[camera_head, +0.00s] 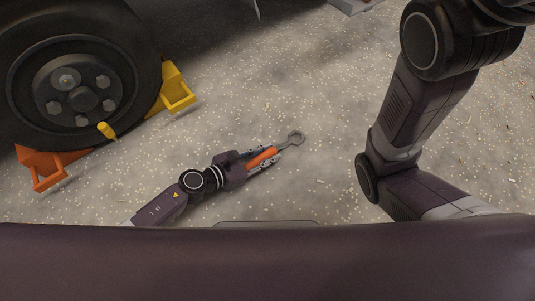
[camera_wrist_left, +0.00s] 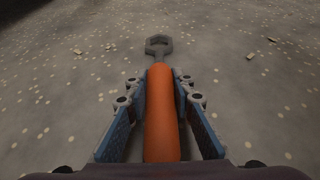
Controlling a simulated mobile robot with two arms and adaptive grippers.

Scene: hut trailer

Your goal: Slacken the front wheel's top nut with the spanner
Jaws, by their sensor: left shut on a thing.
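The spanner has an orange handle and a grey ring head (camera_head: 294,138); in the left wrist view the handle (camera_wrist_left: 161,115) points straight ahead. My left gripper (camera_head: 264,159) is shut on the orange handle, over the gravelly ground. The front wheel (camera_head: 78,80) is at the upper left of the head view, apart from the spanner. Its hub carries several nuts; the top nut (camera_head: 66,79) looks pale. My right arm comes down at the right of the head view, but its gripper is out of view.
A yellow chock (camera_head: 176,90) stands at the right of the tyre and an orange chock (camera_head: 42,168) at its lower left. A small yellow peg-like part (camera_head: 106,130) sticks out near the hub's lower right. The ground between wheel and spanner is mostly clear.

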